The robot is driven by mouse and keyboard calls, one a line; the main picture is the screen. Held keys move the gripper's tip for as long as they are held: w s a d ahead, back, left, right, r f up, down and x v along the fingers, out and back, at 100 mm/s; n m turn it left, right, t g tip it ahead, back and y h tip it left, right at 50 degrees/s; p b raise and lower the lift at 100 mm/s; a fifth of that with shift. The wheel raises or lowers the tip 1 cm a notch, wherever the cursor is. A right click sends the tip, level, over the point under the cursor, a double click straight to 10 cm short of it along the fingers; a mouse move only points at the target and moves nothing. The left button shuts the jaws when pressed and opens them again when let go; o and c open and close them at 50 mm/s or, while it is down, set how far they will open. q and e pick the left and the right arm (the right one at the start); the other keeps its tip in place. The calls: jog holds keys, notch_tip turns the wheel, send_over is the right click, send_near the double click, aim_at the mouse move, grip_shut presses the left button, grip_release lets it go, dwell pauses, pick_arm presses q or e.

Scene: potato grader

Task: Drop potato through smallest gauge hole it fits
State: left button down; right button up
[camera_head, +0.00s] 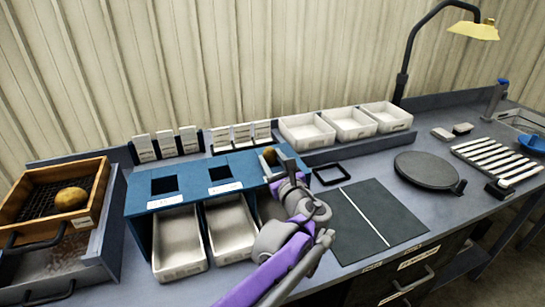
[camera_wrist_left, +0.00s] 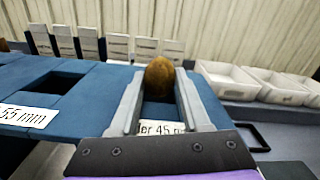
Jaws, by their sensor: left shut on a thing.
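My left gripper (camera_head: 279,162) is shut on a brown potato (camera_head: 269,155), which also shows between the fingertips in the left wrist view (camera_wrist_left: 159,74). They are over the right end of the blue gauge stand (camera_head: 141,200). The middle hole (camera_head: 217,172) and left hole (camera_head: 164,185) are uncovered. In the wrist view the neighbouring hole's label (camera_wrist_left: 28,116) ends in "55 mm". My right gripper is not in view.
Another potato (camera_head: 71,197) lies in a wooden mesh-bottomed box (camera_head: 95,190) at left. White bins (camera_head: 179,245) stand under the gauge stand. Several white trays (camera_head: 307,130) and upright cards (camera_head: 167,144) line the back. A dark mat (camera_head: 365,225) lies at right.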

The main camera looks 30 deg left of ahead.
pick_arm(q)
jog(key=shift+f, duration=0.35)
jog(key=shift+c, duration=1.5)
grip_release()
jog(key=shift+d, duration=0.1)
jog(key=shift+f, duration=0.1)
jog(key=shift+s, duration=0.1)
jog(key=shift+c, duration=1.1)
jog(key=shift+o, duration=1.9)
jog(key=shift+c, duration=0.2)
